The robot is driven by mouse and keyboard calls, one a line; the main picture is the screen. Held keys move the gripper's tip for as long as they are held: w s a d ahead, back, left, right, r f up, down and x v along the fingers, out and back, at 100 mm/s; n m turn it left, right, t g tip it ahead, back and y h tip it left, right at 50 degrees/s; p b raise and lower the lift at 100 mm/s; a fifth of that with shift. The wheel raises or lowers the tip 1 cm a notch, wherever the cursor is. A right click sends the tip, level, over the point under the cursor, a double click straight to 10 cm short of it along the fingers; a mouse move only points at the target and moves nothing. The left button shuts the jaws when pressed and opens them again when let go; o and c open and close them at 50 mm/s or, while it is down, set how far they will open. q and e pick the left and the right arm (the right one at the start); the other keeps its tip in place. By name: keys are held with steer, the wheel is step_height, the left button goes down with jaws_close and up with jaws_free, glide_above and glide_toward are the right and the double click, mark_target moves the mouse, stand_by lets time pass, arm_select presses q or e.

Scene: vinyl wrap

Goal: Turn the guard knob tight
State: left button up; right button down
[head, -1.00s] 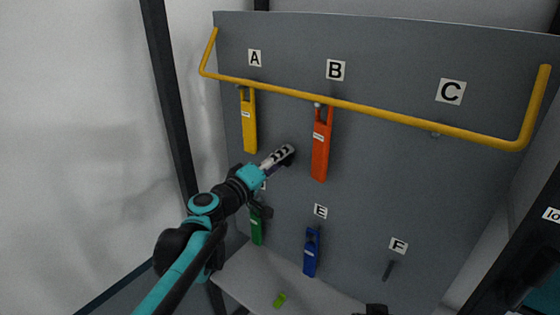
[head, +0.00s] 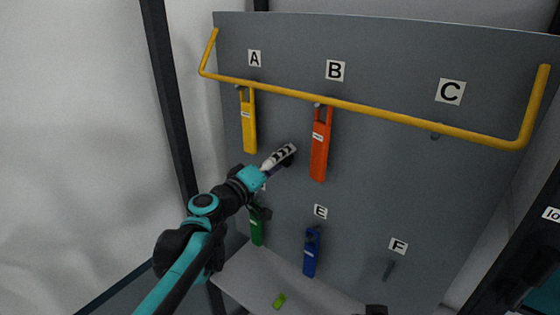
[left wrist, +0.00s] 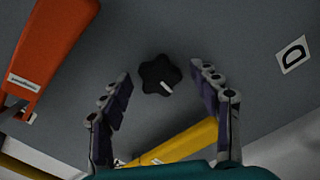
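The guard knob (left wrist: 160,75) is a black, lobed knob with a white mark, on the grey panel in the left wrist view. My left gripper (left wrist: 161,76) is open, with one finger on each side of the knob and visible gaps between. I cannot tell how far the fingertips are from the panel. In the head view the left gripper (head: 280,156) reaches the panel between the yellow and orange tags and mostly hides the knob. My right gripper cannot be made out.
A yellow guard bar (head: 375,107) crosses the panel (head: 420,190) above the gripper. Yellow (head: 249,125), orange (head: 319,150), green (head: 256,228) and blue (head: 310,257) tags hang nearby.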

arm_select(q)
steer(key=v, duration=1.2)
